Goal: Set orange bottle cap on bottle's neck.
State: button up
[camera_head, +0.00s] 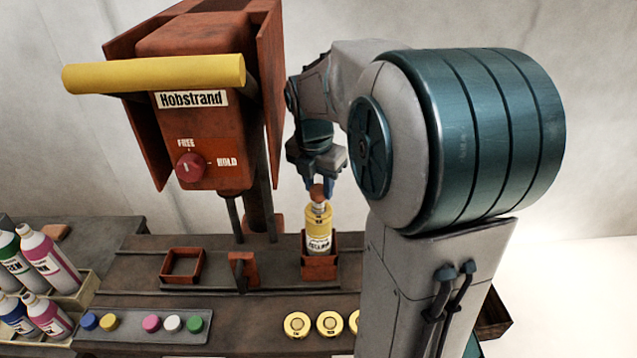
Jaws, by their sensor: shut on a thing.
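A bottle (319,222) with a yellow upper part and a pale label stands upright in a small rust-red square holder (320,268) on the bench. The cap is in line with the bottle's neck (319,206). At this size I cannot tell whether it touches the neck or hovers just over it.
A red machine marked Hobstrand (192,99) with a yellow bar (155,74) rises left of my arm. An empty square holder (183,265) and a tray of colored caps (155,325) lie left. Yellow discs (297,325) lie in front. Several bottles (50,260) stand at far left.

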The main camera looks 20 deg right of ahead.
jog(key=shift+f, duration=0.2)
jog(key=shift+f+b, duration=0.55)
jog(key=shift+f, duration=0.25)
jog(key=o, duration=1)
jog(key=shift+r, duration=0.1)
jog(key=r, duration=0.4)
jog(key=a+r, duration=0.1)
jog(key=r, duration=0.4)
jog(key=s+r, duration=0.1)
jog(key=r, duration=0.3)
jog(key=shift+a+r, duration=0.2)
jog(key=shift+r, duration=0.1)
